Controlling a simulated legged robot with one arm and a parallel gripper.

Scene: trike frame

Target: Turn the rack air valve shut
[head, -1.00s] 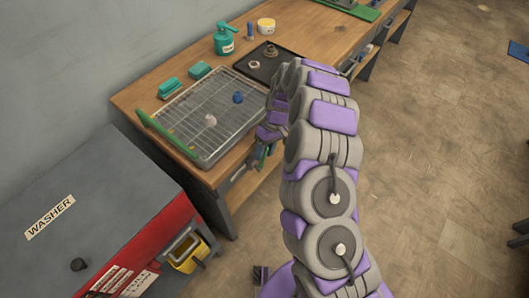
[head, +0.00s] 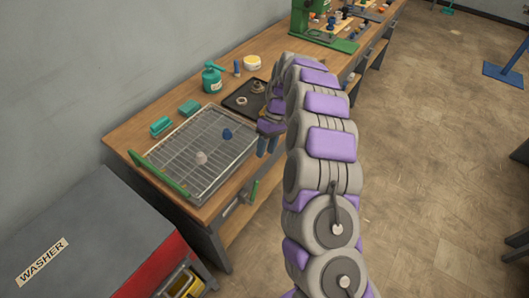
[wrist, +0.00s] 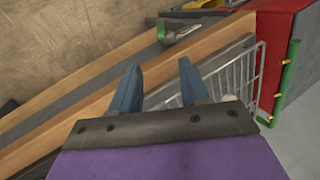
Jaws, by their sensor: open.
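A small valve with a green lever (head: 254,190) sits on the bench's front edge, just in front of the wire rack (head: 183,143). My gripper (head: 268,146) is above the bench's front edge, at the right side of the rack and farther along the bench than the valve. In the wrist view my gripper's (wrist: 158,66) two blue fingers are spread with nothing between them. They are apart from the valve.
A white knob (head: 201,158) and a blue knob (head: 227,134) sit on the rack. Its green handle (head: 160,174) is at the left. A grey and red washer (head: 95,235) stands at left. A teal can (head: 212,77) and dark tray (head: 238,105) are behind.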

